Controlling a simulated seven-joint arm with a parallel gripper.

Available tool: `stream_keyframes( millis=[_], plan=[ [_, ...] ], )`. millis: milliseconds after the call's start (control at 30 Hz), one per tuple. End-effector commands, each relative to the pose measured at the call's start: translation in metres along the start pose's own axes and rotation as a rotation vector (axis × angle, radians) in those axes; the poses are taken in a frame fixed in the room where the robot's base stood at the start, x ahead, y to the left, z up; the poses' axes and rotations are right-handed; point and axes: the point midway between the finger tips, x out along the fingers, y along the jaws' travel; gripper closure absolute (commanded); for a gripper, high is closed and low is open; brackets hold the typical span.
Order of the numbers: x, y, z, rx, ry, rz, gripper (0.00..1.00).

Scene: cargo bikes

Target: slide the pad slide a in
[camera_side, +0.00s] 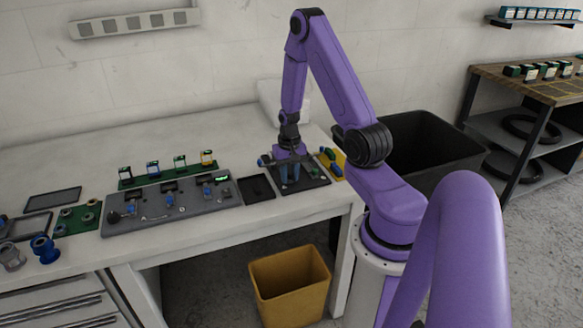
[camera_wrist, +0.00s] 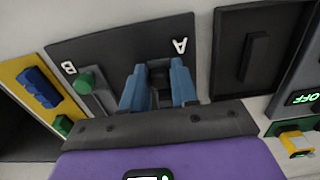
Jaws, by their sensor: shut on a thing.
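My gripper (camera_wrist: 158,92) has its blue fingers on either side of a dark part, pad slide A (camera_wrist: 158,70), just below the letter A on a dark board (camera_wrist: 115,48). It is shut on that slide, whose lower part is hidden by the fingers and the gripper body. Slide B, with a green knob (camera_wrist: 84,82), stands beside it near the letter B. In the side view my gripper (camera_side: 290,183) reaches down onto the same dark board (camera_side: 316,183), and the slide itself is hidden there.
A yellow tray (camera_wrist: 18,71) with blue and green pieces lies beside the board. On the other side is a dark tray (camera_side: 256,188) with a raised bar, then a grey control panel (camera_side: 150,222). A black bin (camera_side: 440,150) and a yellow bin (camera_side: 290,285) stand off the table.

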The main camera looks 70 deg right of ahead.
Motion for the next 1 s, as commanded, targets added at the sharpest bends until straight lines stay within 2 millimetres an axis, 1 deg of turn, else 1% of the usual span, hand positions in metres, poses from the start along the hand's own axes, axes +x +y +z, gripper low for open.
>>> stream_keyframes(
  millis=[33,1000],
  plan=[
    [0.000,-0.001,-0.004,-0.001,0.003,-0.001,0.93],
    [0.000,-0.001,-0.054,-0.001,0.004,-0.001,0.93]
  ],
)
